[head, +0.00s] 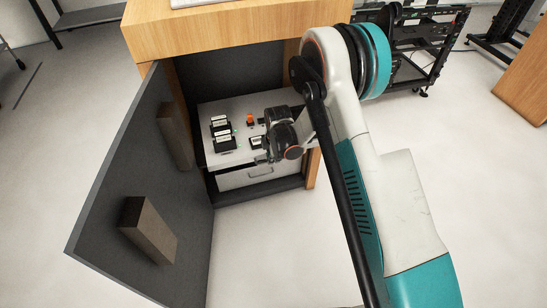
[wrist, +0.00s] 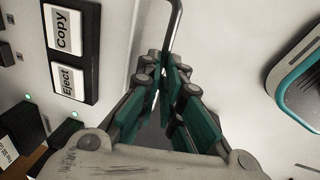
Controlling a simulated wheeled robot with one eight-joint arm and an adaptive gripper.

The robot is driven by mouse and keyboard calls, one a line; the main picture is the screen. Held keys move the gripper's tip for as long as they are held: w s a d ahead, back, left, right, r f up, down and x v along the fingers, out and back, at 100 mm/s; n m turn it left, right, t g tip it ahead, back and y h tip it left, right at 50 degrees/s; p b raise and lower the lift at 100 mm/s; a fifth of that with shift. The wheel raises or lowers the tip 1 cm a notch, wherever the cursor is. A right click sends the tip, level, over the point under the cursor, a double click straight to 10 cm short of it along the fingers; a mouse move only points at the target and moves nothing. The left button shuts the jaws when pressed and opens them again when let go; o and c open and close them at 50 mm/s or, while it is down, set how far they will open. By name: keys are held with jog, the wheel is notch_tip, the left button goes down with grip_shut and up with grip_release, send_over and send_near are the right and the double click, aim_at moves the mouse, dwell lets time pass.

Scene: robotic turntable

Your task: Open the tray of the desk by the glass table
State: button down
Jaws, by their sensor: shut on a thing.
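The desk (head: 220,32) has a light wood top and an open cabinet below. Inside stands a white unit with black buttons and an orange knob on top. Its tray (head: 240,181) is the white front low on the unit, with a metal handle (head: 261,172). My gripper (head: 263,158) reaches in from the right at the unit's front edge. In the wrist view my gripper (wrist: 166,80) is shut on the bent metal handle (wrist: 176,22). The fingers hide part of the handle. I cannot tell how far out the tray stands.
The grey cabinet door (head: 110,190) stands swung open at the left, with two blocks (head: 148,228) on it. Labelled Copy and Eject buttons (wrist: 70,52) lie left of my fingers in the wrist view. A black rack (head: 410,55) stands behind right. The floor before the cabinet is clear.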

jog(key=shift+s, duration=0.1)
jog(key=c, duration=2)
grip_release()
notch_tip(320, 180, up, 12)
jog(key=s, duration=0.2)
jog(key=shift+d+f, duration=0.15)
jog(key=shift+d, duration=0.15)
